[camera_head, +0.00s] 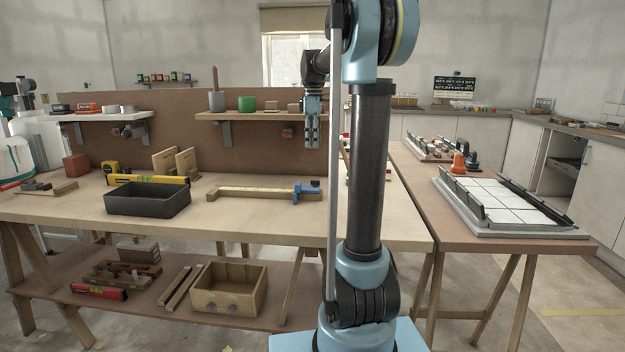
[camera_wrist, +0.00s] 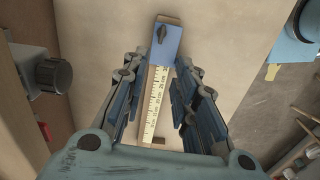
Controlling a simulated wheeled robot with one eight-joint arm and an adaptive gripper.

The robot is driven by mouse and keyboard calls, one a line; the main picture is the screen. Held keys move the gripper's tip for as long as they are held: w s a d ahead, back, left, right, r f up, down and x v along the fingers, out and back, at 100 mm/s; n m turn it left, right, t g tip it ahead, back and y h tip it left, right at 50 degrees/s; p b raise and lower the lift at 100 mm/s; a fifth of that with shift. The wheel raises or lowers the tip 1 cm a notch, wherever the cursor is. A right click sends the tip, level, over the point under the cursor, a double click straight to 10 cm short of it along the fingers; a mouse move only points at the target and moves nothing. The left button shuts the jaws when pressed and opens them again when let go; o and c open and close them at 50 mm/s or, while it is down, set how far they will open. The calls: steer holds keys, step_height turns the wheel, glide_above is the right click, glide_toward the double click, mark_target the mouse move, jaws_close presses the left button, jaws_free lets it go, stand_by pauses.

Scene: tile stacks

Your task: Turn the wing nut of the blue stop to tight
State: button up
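The blue stop (camera_head: 297,191) sits near the right end of a wooden measuring board (camera_head: 245,193) lying on the workbench. In the wrist view, the blue stop (camera_wrist: 172,43) is at the top centre, with a dark wing nut (camera_wrist: 162,31) on its face. A pale ruler scale (camera_wrist: 154,100) runs down from it. My gripper (camera_head: 312,146) hangs above the bench, apart from the board. In the wrist view, its two fingers (camera_wrist: 160,72) stand apart on either side of the board, with nothing held between them. Whether the nut is tight cannot be told.
A dark open bin (camera_head: 147,201) and a yellow level (camera_head: 148,179) are on the bench to the left. A wall shelf (camera_head: 262,116) with a green cup and blocks is behind my gripper. A tile tray (camera_head: 500,206) is on the right table. Bench around the board is clear.

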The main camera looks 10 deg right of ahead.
mark_target(315, 183)
step_height(315, 183, down, 15)
steer(key=shift+s+d+r, duration=0.1)
steer(key=shift+r, duration=0.05)
stand_by(0.4)
jaws_close()
